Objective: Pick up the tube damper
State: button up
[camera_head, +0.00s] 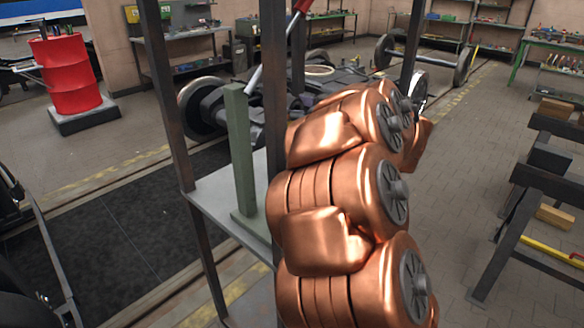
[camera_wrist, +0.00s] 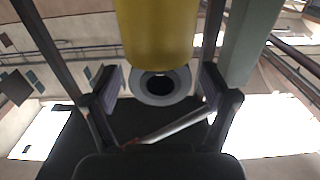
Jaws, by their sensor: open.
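In the wrist view, a thick yellow cylinder (camera_wrist: 156,30), apparently the tube damper, comes in from the top of the picture. A grey ring with a dark centre (camera_wrist: 181,83) shows at its lower end. My gripper (camera_wrist: 161,84) is open, with one finger left of the ring and one right of it. The ring appears between the fingers; I cannot tell whether either touches it. I see neither the damper nor my gripper clearly in the head view.
A green post (camera_head: 240,150) stands on a grey shelf plate (camera_head: 215,205) between dark uprights; the post also shows close right of the gripper in the wrist view (camera_wrist: 250,45). A slanting silver rod (camera_head: 264,62) has a red end. A red drum (camera_head: 65,75) stands far left.

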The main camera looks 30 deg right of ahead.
jog(key=shift+w, duration=0.1)
jog(key=shift+c, duration=0.4)
grip_shut()
dwell(0.3)
